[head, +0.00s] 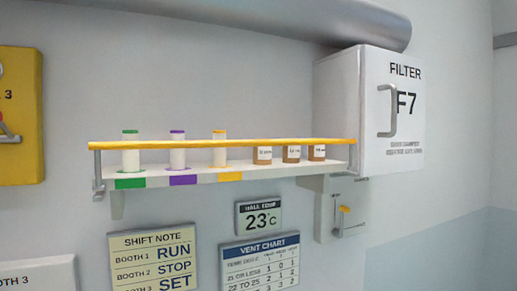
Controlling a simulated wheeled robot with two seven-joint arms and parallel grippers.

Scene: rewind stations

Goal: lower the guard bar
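The guard bar (200,144) is a long yellow rod across the front of a white wall shelf (204,177). It sits raised above the shelf's front edge, in front of the bottles and boxes. A grey bracket (98,172) carries its left end, and another grey upright (352,158) stands at its right end. Below the shelf's right end, a small grey lever with a yellow knob (345,209) is mounted on a white plate (325,225). Neither of my grippers is in view.
A white filter box (375,115) with a grey handle juts out at right. A yellow panel (20,115) is at left. Signs (155,258) hang below the shelf.

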